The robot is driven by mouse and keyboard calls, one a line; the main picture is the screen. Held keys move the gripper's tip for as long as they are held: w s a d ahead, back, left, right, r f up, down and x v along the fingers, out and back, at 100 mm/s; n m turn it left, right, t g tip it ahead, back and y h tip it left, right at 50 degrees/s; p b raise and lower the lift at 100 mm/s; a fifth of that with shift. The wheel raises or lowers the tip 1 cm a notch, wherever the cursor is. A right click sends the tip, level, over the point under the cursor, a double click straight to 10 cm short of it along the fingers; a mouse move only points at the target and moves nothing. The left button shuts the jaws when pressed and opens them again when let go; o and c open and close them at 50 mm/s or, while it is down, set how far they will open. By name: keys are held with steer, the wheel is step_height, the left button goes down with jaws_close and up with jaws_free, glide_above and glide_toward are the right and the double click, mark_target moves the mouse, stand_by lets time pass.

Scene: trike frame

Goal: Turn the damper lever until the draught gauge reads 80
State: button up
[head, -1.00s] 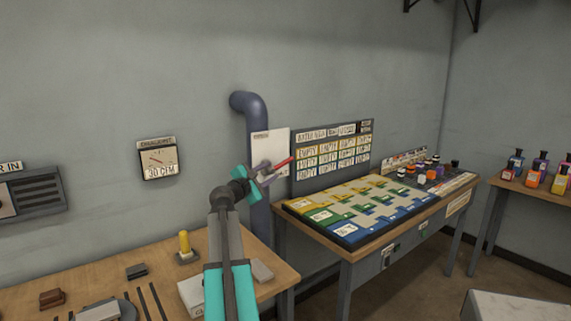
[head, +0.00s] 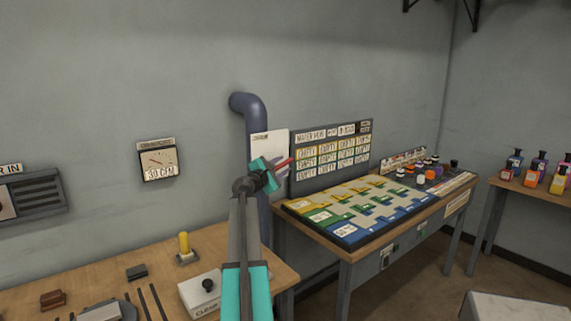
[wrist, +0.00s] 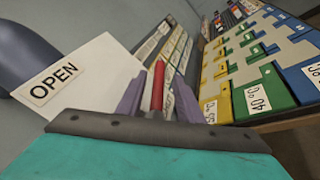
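The draught gauge (head: 158,160) hangs on the wall at left in the head view. It has a pale dial with a red needle over a plate ending in CFM; its figures are too small to read surely. The red damper lever (head: 285,162) sticks out by the white plate (head: 262,147) in front of the dark pipe. My gripper (head: 276,168) is at the lever. In the wrist view, the red lever (wrist: 158,86) stands between the two grey-purple fingers of my gripper (wrist: 158,98), with gaps beside it. The plate there carries an OPEN label (wrist: 54,82).
The blue-grey pipe (head: 247,104) rises behind my arm. A workbench (head: 150,262) below holds a yellow-handled piece (head: 184,246) and a knobbed box (head: 203,290). A board table (head: 352,261) with coloured tiles stands to the right, a label panel (head: 332,155) behind it.

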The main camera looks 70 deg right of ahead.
mark_target(283, 165)
steer(key=shift+s+d, duration=0.15)
steer(key=shift+d, duration=0.7)
steer(key=shift+s+d, duration=0.1)
steer(key=shift+d, duration=0.7)
jaws_close()
steer(key=shift+r, duration=0.1)
